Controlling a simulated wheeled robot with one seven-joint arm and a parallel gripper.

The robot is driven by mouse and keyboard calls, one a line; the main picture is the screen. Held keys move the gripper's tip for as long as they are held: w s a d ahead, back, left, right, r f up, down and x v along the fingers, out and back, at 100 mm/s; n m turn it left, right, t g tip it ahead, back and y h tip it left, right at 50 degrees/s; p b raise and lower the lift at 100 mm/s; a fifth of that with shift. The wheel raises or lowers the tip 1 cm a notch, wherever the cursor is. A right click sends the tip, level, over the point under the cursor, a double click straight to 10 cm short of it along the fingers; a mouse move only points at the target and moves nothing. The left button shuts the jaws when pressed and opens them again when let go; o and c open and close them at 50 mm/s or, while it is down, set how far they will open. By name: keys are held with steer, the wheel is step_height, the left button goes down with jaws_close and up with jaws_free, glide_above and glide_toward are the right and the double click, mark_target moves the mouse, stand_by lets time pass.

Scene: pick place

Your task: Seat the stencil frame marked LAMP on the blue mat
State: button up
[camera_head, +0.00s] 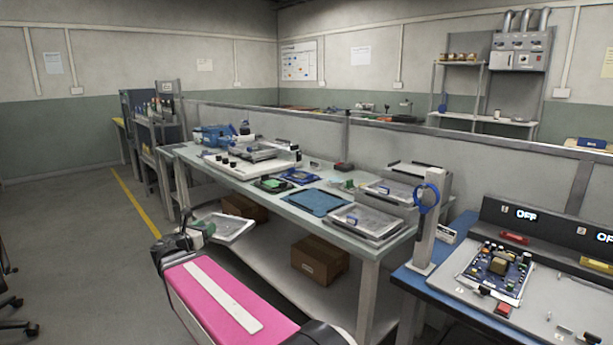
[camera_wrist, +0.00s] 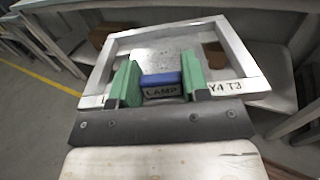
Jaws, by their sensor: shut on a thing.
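The stencil frame marked LAMP (camera_wrist: 244,60) is a light metal frame with a blue handle block (camera_wrist: 161,84) bearing the word LAMP; "Y4 T3" shows on its near rim. My gripper (camera_wrist: 158,82) has green fingers shut on the blue handle, one on each side. In the head view the frame (camera_head: 236,228) is out in front of the table's near edge, roughly level, and my gripper (camera_head: 207,229) is at its left end. The blue mat (camera_head: 318,201) lies flat on the table, bare, to the right of and beyond the held frame.
The table (camera_head: 366,249) carries another frame with a blue handle (camera_head: 362,227) right of the mat and one behind it (camera_head: 388,190). Green and dark boards (camera_head: 272,184) lie left of the mat, before a white machine (camera_head: 286,160). Cardboard boxes (camera_head: 320,259) sit on the lower shelf.

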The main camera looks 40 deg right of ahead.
steer(key=s+d+r+m+g+h, duration=0.15)
steer(key=d+r, duration=0.35)
steer(key=d, duration=0.6)
steer(key=s+d+r+m+g, duration=0.1)
steer(key=d+r+m+g, duration=0.15)
steer(key=d+r, duration=0.65)
steer(key=s+d+r+m+g+h, duration=0.1)
steer(key=d+r+g, duration=0.15)
steer(key=d, duration=1.15)
steer(key=shift+g, duration=0.45)
steer(key=shift+s+d+f, duration=0.25)
steer(key=shift+d+f, duration=0.35)
steer(key=shift+f, duration=1.15)
steer(key=shift+s+d+f, duration=0.3)
steer(key=shift+d+f, duration=0.35)
steer(key=shift+f, duration=1.05)
steer(key=shift+s+d+f, duration=0.25)
steer(key=shift+d+f, duration=0.35)
steer(key=shift+f, duration=1.15)
steer(key=shift+f, duration=0.8)
steer(key=o, duration=1.2)
steer(key=shift+c, duration=0.2)
steer(key=c, duration=0.4)
steer(key=shift+o, duration=0.2)
